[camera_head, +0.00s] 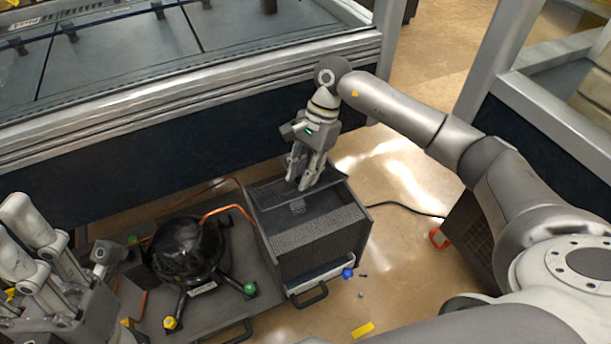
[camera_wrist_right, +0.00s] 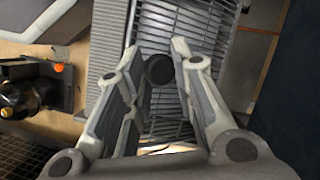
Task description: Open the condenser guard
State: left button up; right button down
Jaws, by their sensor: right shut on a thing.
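The condenser is a grey box with a finely meshed face (camera_head: 318,236), standing at the right end of the pump unit. A dark plate at its top, which I take for the condenser guard (camera_head: 268,197), lies under my right gripper (camera_head: 303,183). The right gripper points down and is shut on the guard; its fingertips hide the exact contact. In the right wrist view, a dark round part (camera_wrist_right: 159,69) shows between the fingers, with a barred grille (camera_wrist_right: 200,25) behind. My left gripper (camera_head: 85,275) is partly visible at the lower left, away from the condenser; its fingers are unclear.
A black compressor (camera_head: 184,250) with copper pipes and coloured caps sits left of the condenser. A black handle (camera_head: 310,295) is at the front. A large framed bench (camera_head: 190,110) stands close behind.

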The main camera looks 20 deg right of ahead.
jog(key=shift+w+a+r, duration=0.1)
jog(key=shift+a, duration=0.05)
jog(key=c, duration=1.2)
grip_release()
jog(key=v, duration=1.2)
